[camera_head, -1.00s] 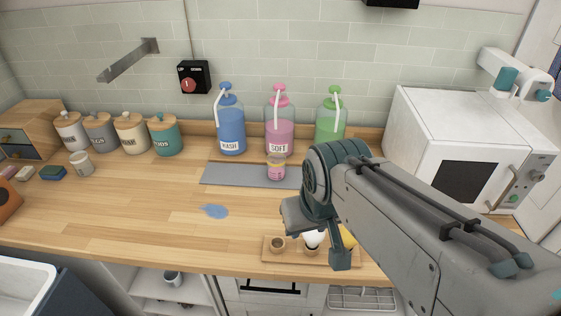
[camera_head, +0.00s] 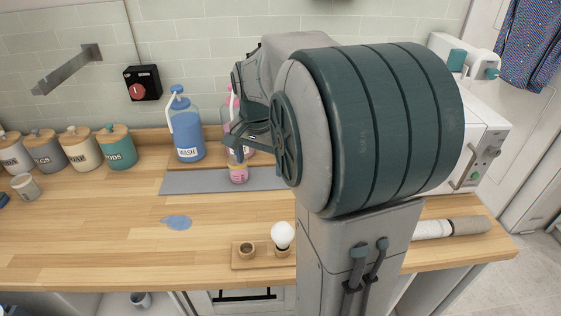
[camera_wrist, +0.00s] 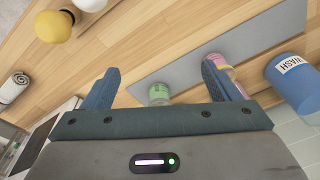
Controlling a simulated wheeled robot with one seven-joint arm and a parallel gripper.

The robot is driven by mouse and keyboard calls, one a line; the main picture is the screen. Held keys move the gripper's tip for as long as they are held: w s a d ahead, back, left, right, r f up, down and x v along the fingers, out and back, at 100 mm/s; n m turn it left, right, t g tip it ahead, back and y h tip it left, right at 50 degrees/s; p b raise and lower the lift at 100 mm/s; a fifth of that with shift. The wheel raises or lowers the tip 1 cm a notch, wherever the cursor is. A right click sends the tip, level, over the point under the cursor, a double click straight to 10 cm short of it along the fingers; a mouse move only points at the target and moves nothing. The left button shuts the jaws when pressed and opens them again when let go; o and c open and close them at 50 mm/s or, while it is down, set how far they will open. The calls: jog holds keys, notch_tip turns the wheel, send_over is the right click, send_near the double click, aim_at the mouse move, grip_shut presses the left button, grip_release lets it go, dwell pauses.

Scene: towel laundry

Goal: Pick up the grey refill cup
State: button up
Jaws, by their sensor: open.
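A pale grey cup (camera_head: 25,186) stands upright on the counter at the far left, in front of the canisters. A second greyish cup (camera_head: 140,299) sits low under the counter, partly cut off by the frame; I cannot tell which is the refill cup. My gripper (camera_head: 240,148) is over the back of the counter by the pink bottle, well to the right of the counter cup. In the wrist view its two fingers (camera_wrist: 161,85) are spread, with no grey cup between them. A small green container (camera_wrist: 158,92) shows beyond the fingers.
A pink jar (camera_head: 238,173) stands on the grey mat (camera_head: 195,182), near the blue WASH bottle (camera_head: 186,130). A blue puddle (camera_head: 177,222) lies on the counter. The left-front counter is clear.

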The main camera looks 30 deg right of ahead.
jog(key=w+d+f+m+g+h+b, duration=0.3)
jog(key=w+d+f+m+h, duration=0.25)
jog(key=w+d+m, duration=0.7)
jog(key=f, duration=0.2)
jog(key=d+f+n+p, duration=0.1)
jog(key=f, duration=0.2)
jog(key=d+f+n, duration=0.1)
jog(key=f, duration=0.2)
jog(key=shift+w+d, duration=0.1)
jog(key=shift+w, duration=0.3)
jog(key=p+x, duration=0.2)
jog(key=x, duration=0.2)
jog(key=shift+s+d+f, duration=0.15)
jog(key=shift+d+f, duration=0.05)
jog(key=shift+d, duration=0.2)
jog(key=shift+d+f, duration=0.15)
jog(key=shift+f, duration=0.25)
jog(key=shift+c, duration=0.3)
jog(key=c, duration=1.1)
jog(key=shift+r, duration=0.1)
